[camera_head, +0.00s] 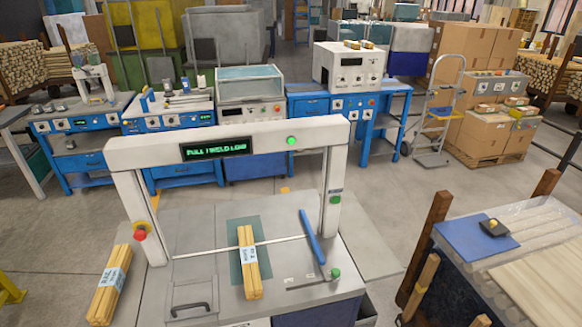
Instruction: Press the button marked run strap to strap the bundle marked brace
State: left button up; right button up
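The strapping machine (122,190) is a white arch over a grey table. Its display (215,148) shows green text, hard to read. A bundle of yellow sticks (250,283) with a pale label lies on a dark green mat (236,272) under the arch; the label is too small to read. A green button (336,200) sits on the right post below a small label. Another green button (335,273) is on the table's right side. A red button (140,235) is on the left post. I cannot read which is run strap. Neither gripper is in view.
A second labelled stick bundle (109,286) lies at the left edge of the table. A blue bar (312,237) leans at the table's right, and a green lamp (291,141) is on the arch. A wooden-posted rack (428,240) stands right. Blue benches (75,163) stand behind.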

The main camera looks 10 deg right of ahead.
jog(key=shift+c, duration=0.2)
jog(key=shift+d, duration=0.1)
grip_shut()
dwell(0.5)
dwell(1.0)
